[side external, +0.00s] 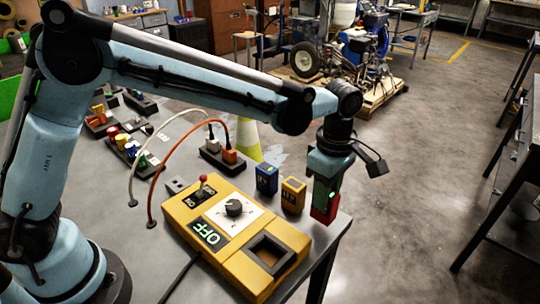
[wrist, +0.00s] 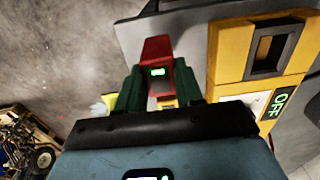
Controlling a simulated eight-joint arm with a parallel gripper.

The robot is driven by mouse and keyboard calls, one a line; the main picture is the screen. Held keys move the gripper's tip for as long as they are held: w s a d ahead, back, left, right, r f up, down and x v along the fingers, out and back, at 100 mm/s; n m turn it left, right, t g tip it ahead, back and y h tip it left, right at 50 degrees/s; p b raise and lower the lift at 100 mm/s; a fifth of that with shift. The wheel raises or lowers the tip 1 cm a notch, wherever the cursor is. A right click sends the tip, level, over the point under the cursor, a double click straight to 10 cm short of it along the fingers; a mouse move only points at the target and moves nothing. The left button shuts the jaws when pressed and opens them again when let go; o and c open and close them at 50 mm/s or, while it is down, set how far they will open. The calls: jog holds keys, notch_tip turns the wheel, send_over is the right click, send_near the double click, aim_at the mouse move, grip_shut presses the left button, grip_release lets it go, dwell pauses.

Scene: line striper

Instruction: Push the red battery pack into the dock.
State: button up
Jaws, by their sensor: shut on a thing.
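The red battery pack (side external: 325,207) is held by my gripper (side external: 324,190) above the table's right corner, to the right of the yellow control box (side external: 190,238). In the wrist view the red pack (wrist: 157,50) sits between the green fingers of my gripper (wrist: 160,82), with a small green light on it. The dock (side external: 273,254) is a dark-framed square opening at the right end of the box. The dock (wrist: 270,48) looks empty in the wrist view, and the pack is apart from it. The box shows a dial, a red-tipped lever and an OFF display.
A blue pack (side external: 267,179) and a yellow pack (side external: 293,195) stand behind the box, left of my gripper. A socket block (side external: 222,160) with white and orange plugs is farther back. The table's right edge (side external: 335,235) lies close to the box.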

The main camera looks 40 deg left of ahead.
jog(key=shift+r, duration=1.25)
jog(key=shift+s+r, duration=0.15)
jog(key=shift+s, duration=0.05)
jog(key=s+a+r, duration=0.1)
jog(key=s+r, duration=0.2)
jog(key=s, duration=0.4)
jog(key=s+a+r, duration=0.1)
jog(key=s+r, duration=0.3)
jog(key=s, duration=0.4)
notch_tip(320, 180, down, 6)
jog(key=shift+w, duration=0.2)
jog(key=shift+f, duration=2.1)
dwell(1.1)
jog(key=o, duration=1.4)
